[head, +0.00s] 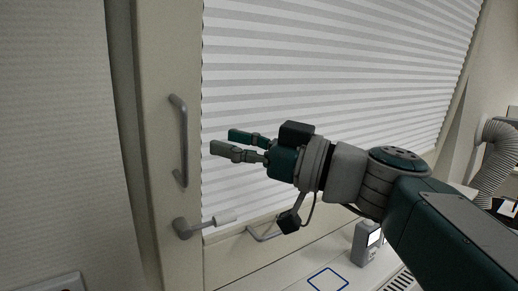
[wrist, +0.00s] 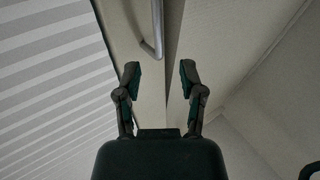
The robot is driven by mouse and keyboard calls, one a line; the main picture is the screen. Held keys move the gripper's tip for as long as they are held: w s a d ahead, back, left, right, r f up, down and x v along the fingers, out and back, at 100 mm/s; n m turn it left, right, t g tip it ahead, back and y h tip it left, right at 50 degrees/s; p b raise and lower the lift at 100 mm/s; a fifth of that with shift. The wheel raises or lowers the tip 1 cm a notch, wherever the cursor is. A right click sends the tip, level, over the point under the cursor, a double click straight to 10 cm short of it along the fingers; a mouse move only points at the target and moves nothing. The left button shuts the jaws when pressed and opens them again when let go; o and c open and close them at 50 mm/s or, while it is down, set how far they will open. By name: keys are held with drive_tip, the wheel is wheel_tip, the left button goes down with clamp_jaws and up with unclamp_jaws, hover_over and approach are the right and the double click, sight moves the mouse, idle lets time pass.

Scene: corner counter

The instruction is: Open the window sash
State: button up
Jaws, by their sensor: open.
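The window sash is covered by a white pleated blind (head: 340,80) and has a pale frame. A grey vertical bar handle (head: 183,140) is on the pale upright left of the blind; it also shows in the wrist view (wrist: 158,25). Below it is a grey lever handle (head: 185,228), its grip pointing right. A second thin bar handle (head: 264,236) sits on the lower frame, partly behind my wrist parts. My gripper (head: 221,142) is open and empty, to the right of the vertical handle and apart from it. In the wrist view my fingers (wrist: 160,72) point toward the upright.
A ribbed grey hose (head: 495,160) hangs at the right. A plain wall panel (head: 60,130) fills the left.

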drive_tip(key=shift+v, duration=2.1)
drive_tip(key=shift+a+f, duration=0.1)
drive_tip(key=shift+f, duration=0.05)
drive_tip(key=s+d+f+m+g+h, duration=0.15)
drive_tip(key=f+m+h, duration=0.25)
drive_tip(key=f, duration=0.5)
drive_tip(key=s+f+m+h, duration=0.2)
drive_tip(key=f+m+h, duration=0.25)
drive_tip(key=f, duration=0.55)
drive_tip(key=s+d+f+m+h, duration=0.2)
drive_tip(key=d+f+h, duration=0.2)
drive_tip(key=d+f, duration=0.1)
drive_tip(key=s+d+f+m+h, duration=0.3)
drive_tip(key=d+f+h, duration=0.2)
drive_tip(key=f, duration=0.3)
drive_tip(key=shift+d+f+m+g, duration=0.35)
drive_tip(key=shift+d+g, duration=0.1)
drive_tip(key=shift+d, duration=0.3)
